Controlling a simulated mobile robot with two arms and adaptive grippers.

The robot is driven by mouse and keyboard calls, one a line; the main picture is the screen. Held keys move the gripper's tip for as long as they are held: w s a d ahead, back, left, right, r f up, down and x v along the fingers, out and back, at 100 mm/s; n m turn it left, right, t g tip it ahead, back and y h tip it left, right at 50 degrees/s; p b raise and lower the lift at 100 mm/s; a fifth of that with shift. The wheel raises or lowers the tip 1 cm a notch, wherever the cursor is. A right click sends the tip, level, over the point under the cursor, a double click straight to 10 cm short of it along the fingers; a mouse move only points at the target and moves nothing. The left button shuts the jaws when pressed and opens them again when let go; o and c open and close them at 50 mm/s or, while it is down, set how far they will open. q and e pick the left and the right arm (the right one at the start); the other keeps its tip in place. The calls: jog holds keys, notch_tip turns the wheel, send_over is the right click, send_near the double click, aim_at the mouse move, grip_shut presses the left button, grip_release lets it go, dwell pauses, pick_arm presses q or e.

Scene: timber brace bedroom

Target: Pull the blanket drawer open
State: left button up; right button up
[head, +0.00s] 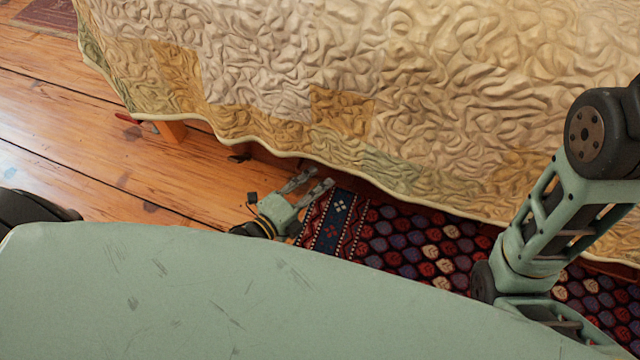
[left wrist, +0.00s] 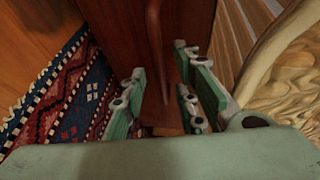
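The drawer front (left wrist: 115,25) is a dark reddish-brown wooden panel in the left wrist view. A slim brown handle bar (left wrist: 154,45) runs along it. My left gripper (left wrist: 160,88) is open, with its fingers on either side of the handle's line; I cannot tell whether they touch it. In the head view the left gripper (head: 321,178) is low beside the bed, at the quilt's lower edge. The quilt hides most of the drawer there. My right gripper is out of view; only part of the right arm shows at the right.
The bed's cream and tan quilt (head: 400,75) hangs over its side. A patterned red and blue rug (head: 410,238) lies on the plank floor (head: 120,165) beside it. Bare floor is clear on the left.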

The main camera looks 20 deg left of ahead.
pick_arm(q)
jog(key=shift+w+d+f, duration=0.15)
jog(key=shift+w+d, duration=0.15)
jog(key=shift+w, duration=0.35)
grip_shut()
